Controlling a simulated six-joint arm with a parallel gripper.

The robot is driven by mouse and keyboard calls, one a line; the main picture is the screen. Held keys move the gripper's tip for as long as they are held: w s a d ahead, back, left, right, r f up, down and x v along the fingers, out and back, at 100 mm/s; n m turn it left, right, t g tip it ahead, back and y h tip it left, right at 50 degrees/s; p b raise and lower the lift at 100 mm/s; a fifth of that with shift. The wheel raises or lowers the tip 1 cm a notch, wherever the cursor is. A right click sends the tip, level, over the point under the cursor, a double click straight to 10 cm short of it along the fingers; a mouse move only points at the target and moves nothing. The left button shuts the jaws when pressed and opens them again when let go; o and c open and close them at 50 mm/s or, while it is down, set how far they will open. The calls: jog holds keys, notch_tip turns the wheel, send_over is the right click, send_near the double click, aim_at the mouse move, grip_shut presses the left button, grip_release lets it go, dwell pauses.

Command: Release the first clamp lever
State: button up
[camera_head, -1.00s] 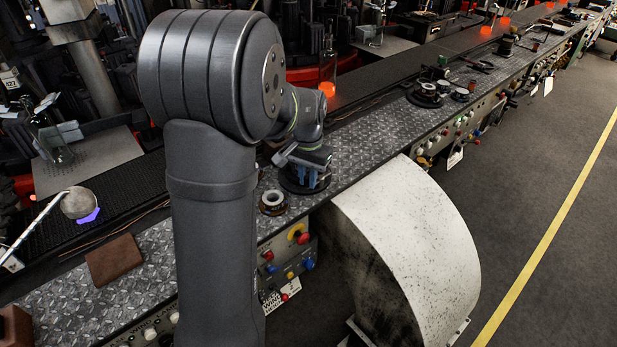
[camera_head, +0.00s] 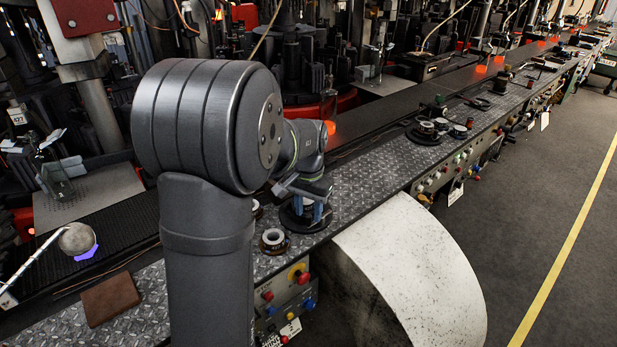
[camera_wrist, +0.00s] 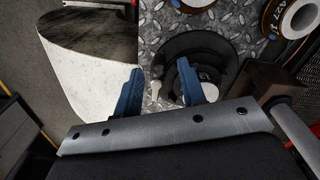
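A black round mould base (camera_head: 291,222) sits on the diamond-plate bench, below my gripper (camera_head: 312,208). In the wrist view my gripper (camera_wrist: 160,70) has two blue fingers set well apart, with nothing held between them. The black round base (camera_wrist: 176,50) lies beyond and below the fingertips, and the right finger covers part of it. A small pale, lever-like piece (camera_wrist: 155,90) shows between the fingers at the base's left edge. I cannot tell for certain whether it is the clamp lever. My arm and fingers hide part of the base in the head view.
A ring-shaped mould part (camera_head: 273,240) stands close to the base; more rings (camera_wrist: 299,19) show at the wrist view's top right. A large pale curved panel (camera_head: 415,265) stands in front of the bench. A brown block (camera_head: 110,298) lies on the bench to the left.

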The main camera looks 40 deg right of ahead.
notch_tip(320, 180, up, 15)
dwell(1.0)
notch_tip(320, 180, down, 18)
jog(key=shift+r, duration=0.25)
dwell(0.4)
jog(key=shift+f, duration=0.15)
jog(key=shift+s+d+n, duration=0.1)
jog(key=shift+s+n, duration=0.3)
jog(key=shift+n, duration=0.6)
jog(key=shift+s+d+n, duration=0.1)
jog(key=shift+s+n, duration=0.3)
jog(key=shift+n, duration=0.6)
dwell(0.5)
jog(key=shift+a, duration=0.1)
dwell(0.6)
